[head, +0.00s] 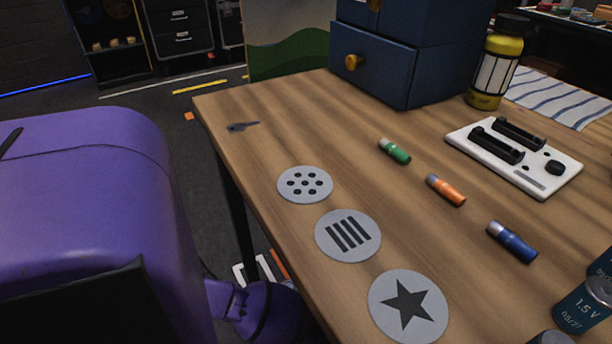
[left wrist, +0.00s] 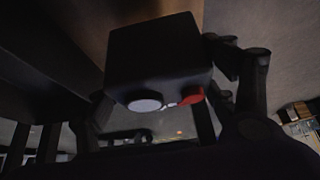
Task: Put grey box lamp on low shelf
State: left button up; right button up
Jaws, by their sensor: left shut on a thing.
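In the left wrist view a dark box-shaped lamp (left wrist: 158,55) with a pale round lens and a red part sits between the fingers of my left gripper (left wrist: 168,90). The gripper is shut on it. The picture is dim, so the lamp's grey shade is hard to tell. The lamp and this gripper do not show in the head view. My right gripper is not in view. No low shelf can be made out clearly; white and orange items (head: 278,264) show low beside the table's left edge.
The wooden table (head: 300,120) holds three grey discs, marked with dots (head: 305,184), bars (head: 348,235) and a star (head: 408,306). Green (head: 395,151), orange (head: 446,190) and blue (head: 512,241) cylinders, a white charger (head: 540,178) and a blue drawer unit (head: 372,65) stand beyond.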

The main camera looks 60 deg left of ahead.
pick_arm(q)
jog(key=shift+w+d+f, duration=0.1)
jog(key=shift+w+f, duration=0.05)
jog(key=f+b, duration=0.1)
jog(key=f, duration=0.1)
jog(key=f+b, duration=0.1)
jog(key=f, duration=0.1)
jog(key=shift+w+d, duration=0.15)
jog(key=shift+d, duration=0.05)
jog(key=shift+r, duration=0.2)
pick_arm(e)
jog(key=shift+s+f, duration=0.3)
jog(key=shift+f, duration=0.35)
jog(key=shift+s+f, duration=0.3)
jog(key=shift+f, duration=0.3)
pick_arm(q)
jog(key=shift+f, duration=0.15)
jog(key=o, duration=1.6)
jog(key=shift+o, duration=0.2)
